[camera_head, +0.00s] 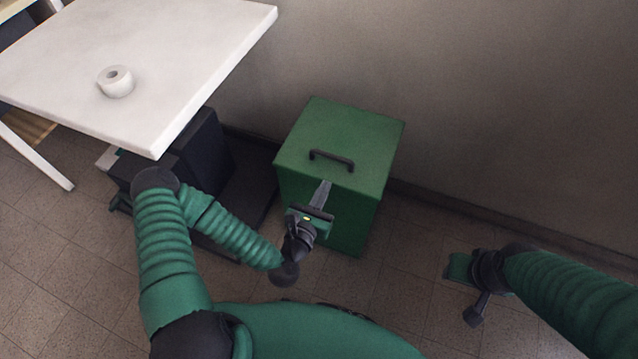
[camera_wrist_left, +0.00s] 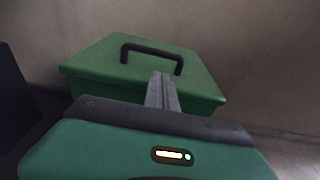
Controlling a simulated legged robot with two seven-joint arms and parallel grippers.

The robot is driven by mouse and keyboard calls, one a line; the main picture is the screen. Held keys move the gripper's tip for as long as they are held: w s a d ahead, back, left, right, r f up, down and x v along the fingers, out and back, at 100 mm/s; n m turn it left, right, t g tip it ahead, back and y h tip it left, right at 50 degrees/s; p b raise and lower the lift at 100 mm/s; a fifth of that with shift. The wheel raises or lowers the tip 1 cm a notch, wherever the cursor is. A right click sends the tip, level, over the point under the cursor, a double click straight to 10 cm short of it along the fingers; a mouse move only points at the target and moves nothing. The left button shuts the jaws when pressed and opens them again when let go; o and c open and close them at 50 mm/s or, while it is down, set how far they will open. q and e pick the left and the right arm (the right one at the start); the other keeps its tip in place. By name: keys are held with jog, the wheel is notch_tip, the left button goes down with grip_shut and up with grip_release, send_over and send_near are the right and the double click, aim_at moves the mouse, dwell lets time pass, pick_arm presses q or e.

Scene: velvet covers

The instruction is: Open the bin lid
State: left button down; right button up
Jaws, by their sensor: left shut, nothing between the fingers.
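A green box-shaped bin (camera_head: 345,225) stands on the floor against the wall. Its flat green lid (camera_head: 365,128) lies closed on top, with a dark bar handle (camera_head: 332,158) near its front edge. My left gripper (camera_head: 325,188) is shut and empty, in front of the lid's front edge and apart from the handle as far as I can see. In the left wrist view the lid (camera_wrist_left: 100,62) and handle (camera_wrist_left: 152,52) show beyond the shut fingers (camera_wrist_left: 162,88). My right arm is at the lower right; its gripper fingers do not show clearly.
A white table (camera_head: 190,60) with a white roll (camera_head: 116,82) on it stands at the upper left. A dark box-like object (camera_head: 205,150) is below it, left of the bin. The wall (camera_head: 480,90) is behind the bin. Tiled floor to the bin's right is clear.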

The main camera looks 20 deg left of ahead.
aim_at(335, 171)
pick_arm(q)
jog(key=w, duration=0.2)
jog(key=w+f+b, duration=0.1)
jog(key=w, duration=0.2)
jog(key=w+b, duration=0.1)
jog(key=w, duration=0.1)
jog(key=shift+w+d+f, duration=0.1)
jog(key=shift+w+f, duration=0.1)
jog(key=shift+w, duration=0.65)
jog(key=shift+r, duration=0.1)
